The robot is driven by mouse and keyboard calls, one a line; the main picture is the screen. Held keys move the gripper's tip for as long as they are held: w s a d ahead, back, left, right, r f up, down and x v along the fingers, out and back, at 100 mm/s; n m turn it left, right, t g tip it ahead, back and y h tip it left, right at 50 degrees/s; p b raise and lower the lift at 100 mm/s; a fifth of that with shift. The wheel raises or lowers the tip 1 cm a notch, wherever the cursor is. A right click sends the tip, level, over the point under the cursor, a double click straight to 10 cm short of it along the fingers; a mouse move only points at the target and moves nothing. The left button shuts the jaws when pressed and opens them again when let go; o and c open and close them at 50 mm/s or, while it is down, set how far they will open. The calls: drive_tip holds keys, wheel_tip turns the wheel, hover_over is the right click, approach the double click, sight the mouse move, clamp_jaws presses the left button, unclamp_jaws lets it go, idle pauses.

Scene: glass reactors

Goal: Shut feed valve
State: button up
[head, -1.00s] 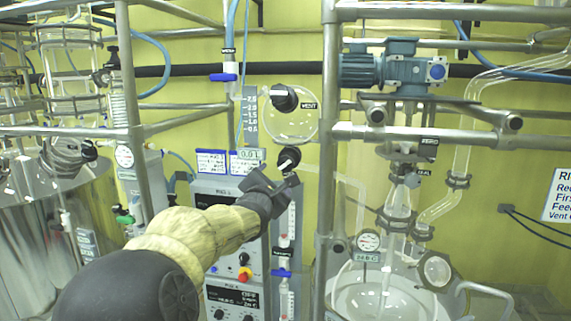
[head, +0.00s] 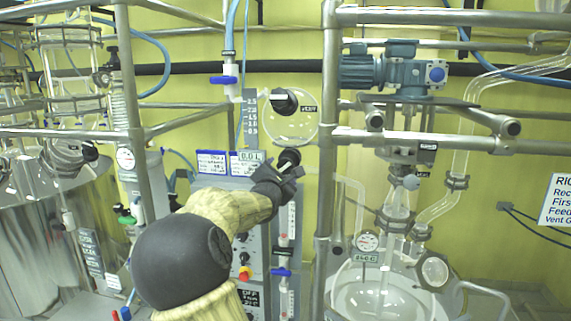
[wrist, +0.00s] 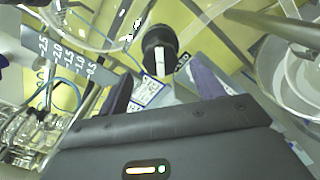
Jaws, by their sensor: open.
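A black round knob (head: 289,157) sits on the panel below the knob marked VENT (head: 284,101). I take it for the feed valve, but its label is not readable. In the wrist view this knob (wrist: 160,42) is straight ahead, with a white bar pointing down the picture. My gripper (head: 280,176) is just below and in front of it in the head view. In the wrist view my gripper (wrist: 163,82) has its two dark fingers apart, one on each side below the knob, with nothing between them. The knob appears just beyond the fingertips; contact cannot be told.
A glass bulb (head: 305,125) hangs behind the VENT knob. A blue-handled valve (head: 223,80) is at upper left. A metal frame post (head: 328,180) stands close to the right of the knob.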

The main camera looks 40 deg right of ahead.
sight(284, 168)
drive_tip(key=p+x, duration=0.2)
drive_tip(key=x, duration=0.3)
drive_tip(key=shift+w+d+r+p, duration=0.15)
drive_tip(key=shift+d+p, duration=0.1)
drive_tip(key=shift+p, duration=0.15)
drive_tip(key=shift+w+d+f, duration=0.2)
drive_tip(key=shift+w+d, duration=0.15)
drive_tip(key=shift+d, duration=0.05)
drive_tip(key=c, duration=1)
drive_tip(key=shift+m+b, duration=0.3)
drive_tip(key=shift+m, duration=0.2)
